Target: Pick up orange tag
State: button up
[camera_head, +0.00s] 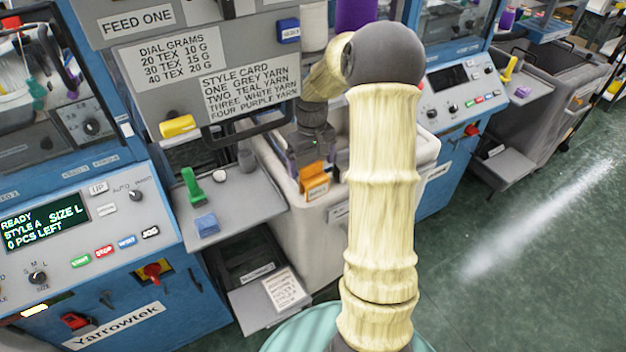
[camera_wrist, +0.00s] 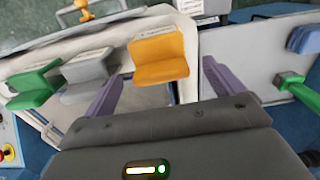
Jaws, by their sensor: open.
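The orange tag (camera_wrist: 160,58) is a bent plate with a pale label on its upper edge, sitting at the rim of a pale bin. In the head view, the orange tag (camera_head: 316,187) shows just below my gripper (camera_head: 309,152). In the wrist view, my gripper (camera_wrist: 161,72) is open, with one purple-grey finger to the left of the tag and one to the right. The fingers look apart from the tag; its exact depth between them is hard to tell. In the head view my fingers are small and partly hidden.
A grey tag (camera_wrist: 85,76) and a green tag (camera_wrist: 34,86) stand left of the orange one. A side shelf (camera_head: 250,205) holds a green-handled item (camera_head: 191,187) and a blue block (camera_head: 207,224). A blue machine (camera_head: 100,240) stands left. Green floor lies open at right.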

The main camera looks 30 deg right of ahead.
aim_at(312, 175)
notch_tip(312, 175, down, 6)
jog(key=shift+r+p, duration=0.2)
jog(key=shift+p, duration=0.15)
jog(key=c, duration=1)
jog(key=shift+c, duration=0.2)
jog(key=shift+r, duration=0.1)
notch_tip(312, 175, up, 10)
jog(key=shift+f+b, duration=0.1)
jog(key=shift+b, duration=0.65)
